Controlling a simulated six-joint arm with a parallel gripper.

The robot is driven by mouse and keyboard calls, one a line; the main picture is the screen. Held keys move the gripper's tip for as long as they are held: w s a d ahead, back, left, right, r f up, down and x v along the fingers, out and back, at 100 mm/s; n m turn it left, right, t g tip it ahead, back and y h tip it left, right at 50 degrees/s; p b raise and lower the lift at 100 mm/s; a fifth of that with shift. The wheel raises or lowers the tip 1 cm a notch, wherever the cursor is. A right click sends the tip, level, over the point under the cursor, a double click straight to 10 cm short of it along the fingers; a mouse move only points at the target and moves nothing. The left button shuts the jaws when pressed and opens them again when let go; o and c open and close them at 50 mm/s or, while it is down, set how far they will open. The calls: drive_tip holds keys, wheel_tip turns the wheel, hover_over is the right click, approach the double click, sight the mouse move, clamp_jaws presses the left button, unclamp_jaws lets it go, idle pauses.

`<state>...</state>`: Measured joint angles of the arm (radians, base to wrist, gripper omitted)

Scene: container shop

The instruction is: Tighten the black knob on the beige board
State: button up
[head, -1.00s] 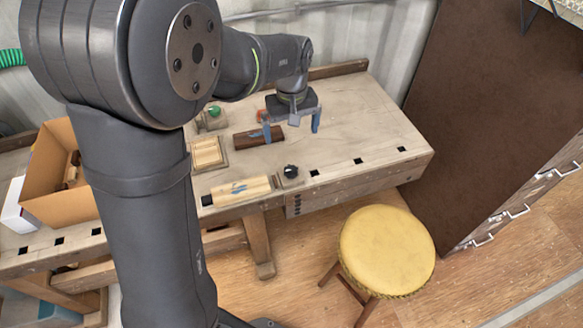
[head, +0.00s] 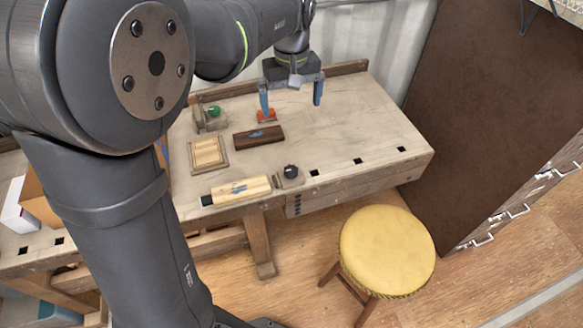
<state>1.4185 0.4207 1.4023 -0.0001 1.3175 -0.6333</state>
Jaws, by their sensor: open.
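A green knob (head: 214,111) on a board, a red piece (head: 266,116), a dark brown block (head: 258,139), a slatted wooden piece (head: 208,152) and a pale wooden block (head: 240,190) lie left of or behind the black knob. The bench's right side (head: 370,125) is clear. A yellow stool (head: 387,250) stands in front.

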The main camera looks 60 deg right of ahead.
drive_tip(key=shift+r, duration=0.5)
